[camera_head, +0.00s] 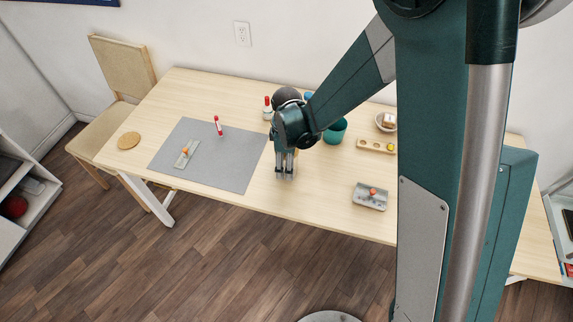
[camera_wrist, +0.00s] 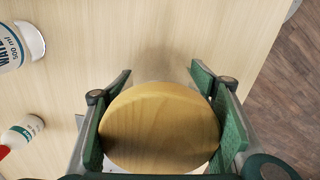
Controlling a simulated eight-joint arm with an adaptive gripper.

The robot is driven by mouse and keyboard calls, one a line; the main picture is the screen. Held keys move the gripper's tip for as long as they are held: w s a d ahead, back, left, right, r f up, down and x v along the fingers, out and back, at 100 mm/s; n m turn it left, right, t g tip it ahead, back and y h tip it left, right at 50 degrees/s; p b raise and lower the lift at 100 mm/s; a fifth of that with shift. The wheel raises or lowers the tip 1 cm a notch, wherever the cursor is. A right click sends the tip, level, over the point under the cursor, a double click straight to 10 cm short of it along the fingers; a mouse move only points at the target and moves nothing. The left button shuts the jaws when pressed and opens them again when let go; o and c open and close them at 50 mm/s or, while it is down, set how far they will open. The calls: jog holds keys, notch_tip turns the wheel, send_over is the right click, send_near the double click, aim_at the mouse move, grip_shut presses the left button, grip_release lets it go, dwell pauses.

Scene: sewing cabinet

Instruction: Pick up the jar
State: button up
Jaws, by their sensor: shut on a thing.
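The jar shows in the wrist view as a round wooden lid (camera_wrist: 160,127) between the two green-padded fingers. Its body is hidden under the lid. My gripper (camera_head: 285,175) points down over the table, to the right of the grey mat, and is shut on the jar, with one finger on each side of the lid. In the head view the fingers mostly hide the jar. I cannot tell whether the jar touches the table.
The wooden table (camera_head: 320,205) has a grey mat (camera_head: 215,160) on the left. A red-capped bottle (camera_head: 267,110) stands behind my gripper. A teal cup (camera_head: 335,131), a wooden tray (camera_head: 372,146) and a grey dish (camera_head: 369,201) are to the right. Bare wood lies in front.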

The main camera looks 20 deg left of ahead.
jog(key=shift+r+p, duration=0.65)
jog(key=shift+r, duration=3.85)
jog(key=shift+c, duration=0.2)
jog(key=shift+a, duration=0.1)
